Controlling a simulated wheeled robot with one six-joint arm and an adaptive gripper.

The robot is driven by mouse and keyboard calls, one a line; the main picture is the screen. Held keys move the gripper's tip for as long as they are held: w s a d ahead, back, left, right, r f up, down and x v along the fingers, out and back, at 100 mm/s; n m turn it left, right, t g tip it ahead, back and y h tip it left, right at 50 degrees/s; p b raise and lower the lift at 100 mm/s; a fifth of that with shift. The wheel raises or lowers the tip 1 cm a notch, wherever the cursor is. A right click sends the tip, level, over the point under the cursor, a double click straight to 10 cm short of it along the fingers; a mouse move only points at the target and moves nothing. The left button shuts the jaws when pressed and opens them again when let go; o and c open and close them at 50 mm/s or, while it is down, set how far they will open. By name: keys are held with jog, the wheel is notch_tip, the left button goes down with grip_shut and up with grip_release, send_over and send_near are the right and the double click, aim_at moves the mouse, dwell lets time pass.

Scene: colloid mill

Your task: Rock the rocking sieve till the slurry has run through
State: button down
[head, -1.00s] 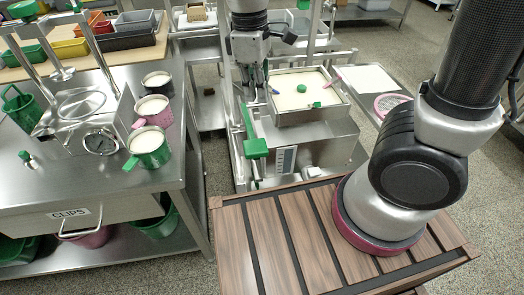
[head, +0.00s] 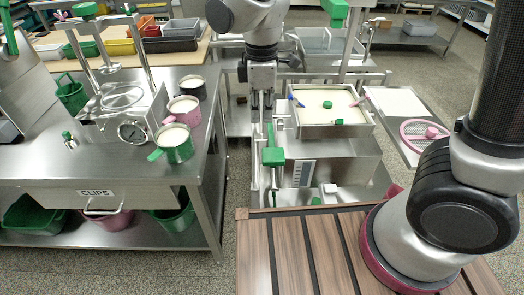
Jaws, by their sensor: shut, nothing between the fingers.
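The rocking sieve (head: 301,131) is a square metal tray right of centre in the head view, on a metal stand. Pale cream slurry (head: 313,98) lies in it around a green knob (head: 327,104). A green handle (head: 273,157) on an upright bar stands at the sieve's front left. My gripper (head: 262,115) points down at the sieve's left side, behind and above the green handle. Its fingers are shut and empty. I cannot tell whether they touch the bar.
A steel bench on the left holds cups of pale liquid (head: 174,141) and a gauge (head: 131,131). A wooden slatted deck (head: 300,250) is in front. Grey floor shows between bench and stand.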

notch_tip(320, 180, down, 13)
dwell(0.4)
jog(key=shift+f, duration=0.1)
